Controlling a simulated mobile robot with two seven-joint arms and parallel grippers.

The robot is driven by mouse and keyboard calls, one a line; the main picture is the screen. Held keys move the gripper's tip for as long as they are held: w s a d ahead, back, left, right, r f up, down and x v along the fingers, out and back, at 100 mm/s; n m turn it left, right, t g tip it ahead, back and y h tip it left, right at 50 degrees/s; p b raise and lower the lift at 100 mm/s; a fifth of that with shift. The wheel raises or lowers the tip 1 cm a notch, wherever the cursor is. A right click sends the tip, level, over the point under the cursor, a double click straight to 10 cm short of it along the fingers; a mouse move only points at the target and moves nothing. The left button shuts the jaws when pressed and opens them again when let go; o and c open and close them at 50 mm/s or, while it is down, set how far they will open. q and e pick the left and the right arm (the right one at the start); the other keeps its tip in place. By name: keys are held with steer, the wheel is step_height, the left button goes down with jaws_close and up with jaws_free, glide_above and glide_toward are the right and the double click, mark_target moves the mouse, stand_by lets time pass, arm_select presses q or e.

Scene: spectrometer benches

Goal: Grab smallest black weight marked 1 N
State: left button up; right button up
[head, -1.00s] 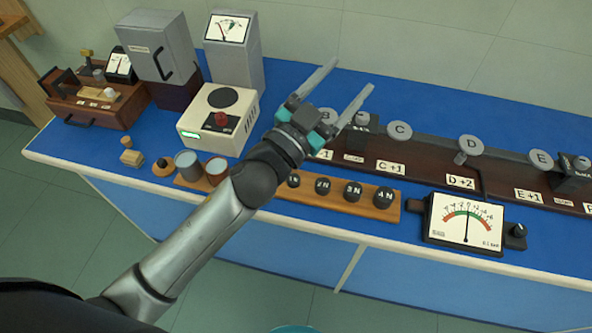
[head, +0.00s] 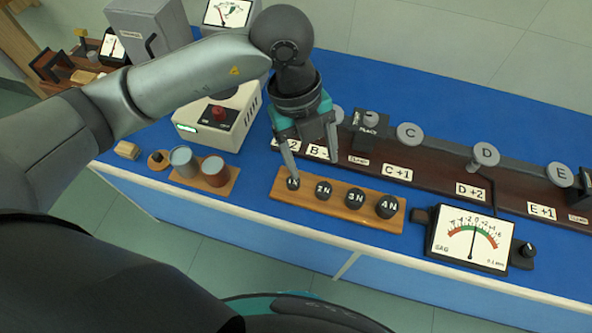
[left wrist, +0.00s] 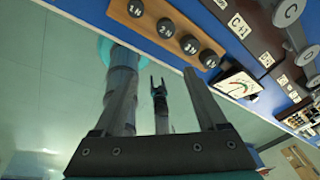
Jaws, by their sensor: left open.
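The smallest black weight, marked 1 N (head: 292,184), stands at the left end of a wooden rack (head: 335,210). To its right in the rack stand the larger 2 N (head: 323,191), 3 N (head: 354,199) and 4 N (head: 386,207) weights. My left gripper (head: 313,166) is open and empty above the rack's left part. In the head view its left fingertip overlaps the top edge of the 1 N weight; I cannot tell whether they touch. In the left wrist view the 1 N weight (left wrist: 135,8) shows at the top edge, beyond the open fingers (left wrist: 156,72).
A dark rail with lettered discs and label cards (head: 397,170) runs behind the rack. A gauge (head: 470,241) stands to the right. Two cups on a small board (head: 198,176) stand to the left, with a white instrument (head: 220,118) behind. The bench's front edge is close.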

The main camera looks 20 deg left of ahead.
arm_select(q)
steer(key=n+y, duration=0.1)
steer(key=y, duration=0.1)
glide_above(293, 181)
steer(key=t, duration=0.1)
steer(key=shift+y, duration=0.3)
steer(key=f, duration=0.9)
steer(key=shift+s+a+b, duration=0.2)
steer(key=shift+a+b, duration=0.15)
steer(key=shift+w+d+f, duration=0.1)
steer(key=shift+d+f, duration=0.1)
steer(key=shift+f, duration=1.25)
steer(key=shift+w+d+f, duration=0.1)
steer(key=shift+d+f, duration=0.05)
steer(key=shift+f, duration=1.3)
jaws_close()
